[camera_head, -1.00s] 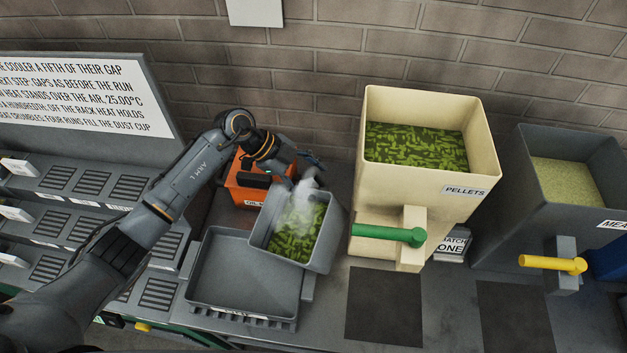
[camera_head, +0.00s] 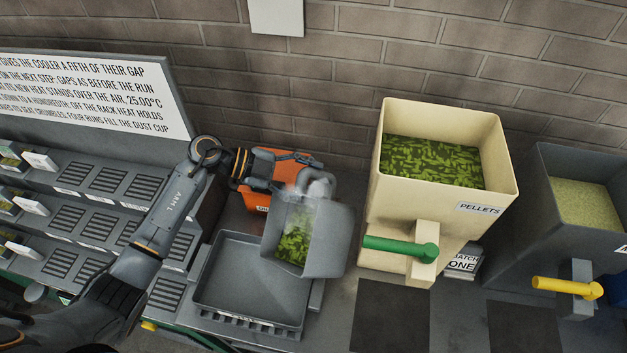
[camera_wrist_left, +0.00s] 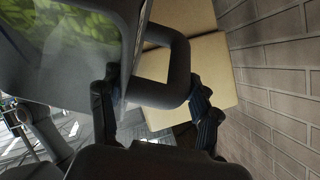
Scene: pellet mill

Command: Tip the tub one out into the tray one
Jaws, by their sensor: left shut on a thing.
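The grey tub (camera_head: 328,244) holds green pellets (camera_head: 294,244) with pale steam above them. It is tilted toward the left in the head view, its open side facing the tray. My left gripper (camera_head: 318,188) is shut on the tub's handle at the back; in the left wrist view the fingers (camera_wrist_left: 155,112) are around the dark loop handle (camera_wrist_left: 178,75). The grey tray (camera_head: 235,285) lies to the left of and below the tub, and its visible floor is empty. The tub hides the tray's right edge in part. My right gripper is not in view.
An orange box (camera_head: 290,160) stands behind the tub. A cream pellet hopper (camera_head: 400,215) with a green handle (camera_head: 400,247) is close on the right. A slotted grey rack (camera_head: 90,215) stands left. A darker hopper (camera_head: 570,235) with a yellow handle (camera_head: 566,287) is far right.

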